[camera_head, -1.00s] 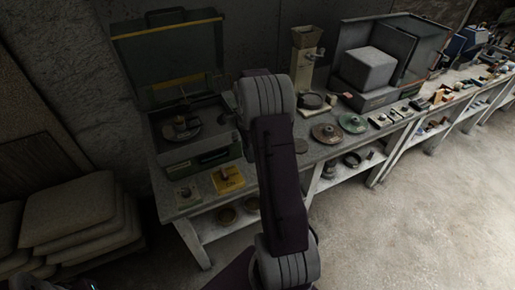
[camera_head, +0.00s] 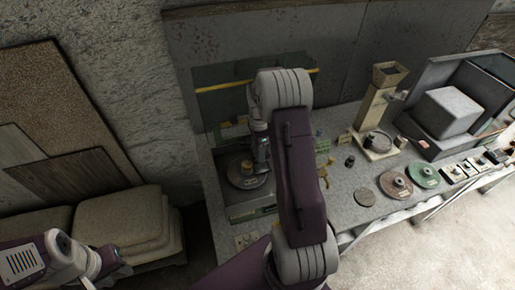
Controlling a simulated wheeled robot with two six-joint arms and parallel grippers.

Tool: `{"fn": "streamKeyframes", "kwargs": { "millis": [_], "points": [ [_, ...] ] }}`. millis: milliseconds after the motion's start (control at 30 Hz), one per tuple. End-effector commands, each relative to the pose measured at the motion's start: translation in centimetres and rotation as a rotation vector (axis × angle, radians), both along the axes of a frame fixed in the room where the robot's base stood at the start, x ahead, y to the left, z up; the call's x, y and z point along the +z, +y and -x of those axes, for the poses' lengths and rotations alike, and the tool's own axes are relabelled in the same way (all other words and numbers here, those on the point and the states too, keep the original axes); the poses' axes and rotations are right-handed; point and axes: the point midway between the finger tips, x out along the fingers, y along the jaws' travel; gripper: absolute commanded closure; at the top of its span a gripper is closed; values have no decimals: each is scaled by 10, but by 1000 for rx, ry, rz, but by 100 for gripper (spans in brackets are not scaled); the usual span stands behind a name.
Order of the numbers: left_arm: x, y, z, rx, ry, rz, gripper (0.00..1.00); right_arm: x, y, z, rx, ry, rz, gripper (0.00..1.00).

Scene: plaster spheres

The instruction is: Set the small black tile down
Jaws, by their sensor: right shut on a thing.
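My right arm reaches over the workbench (camera_head: 345,205) in the middle of the head view. Its gripper (camera_head: 261,165) points down beside the case's round dark disc (camera_head: 243,181) and is partly hidden by my own arm. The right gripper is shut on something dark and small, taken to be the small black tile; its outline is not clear. I cannot tell whether it touches the disc. My left gripper (camera_head: 112,262) is at the lower left, away from the bench, in front of the stacked sacks; its finger opening is too small to judge.
The open case's lid (camera_head: 215,95) stands behind the disc. A beige stand (camera_head: 376,112), a grey block (camera_head: 449,112), a flat grey disc (camera_head: 365,197) and red (camera_head: 396,184) and green (camera_head: 424,174) discs sit to the right. Cushion-like sacks (camera_head: 125,215) lie left. Bare bench shows between.

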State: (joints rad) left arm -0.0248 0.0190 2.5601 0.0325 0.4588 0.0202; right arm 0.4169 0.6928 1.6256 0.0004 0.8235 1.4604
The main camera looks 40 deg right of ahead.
Motion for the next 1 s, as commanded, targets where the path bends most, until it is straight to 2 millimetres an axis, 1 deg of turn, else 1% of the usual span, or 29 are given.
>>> {"fn": "streamKeyframes", "kwargs": {
  "millis": [367,500,667,900,1000],
  "points": [
    [0,0,0,0,0,0,64,0,0,0,0,-1,0,100],
    [5,0,0,0,0,0,64,2,0,0,0,-1,0,100],
    [-8,0,0,0,0,0,64,-15,0,0,0,0,0,100],
    [-29,0,0,0,0,0,64,-46,0,0,0,0,0,100],
    [-34,0,0,0,0,0,64,-54,0,0,0,0,0,100]
  ]
}}
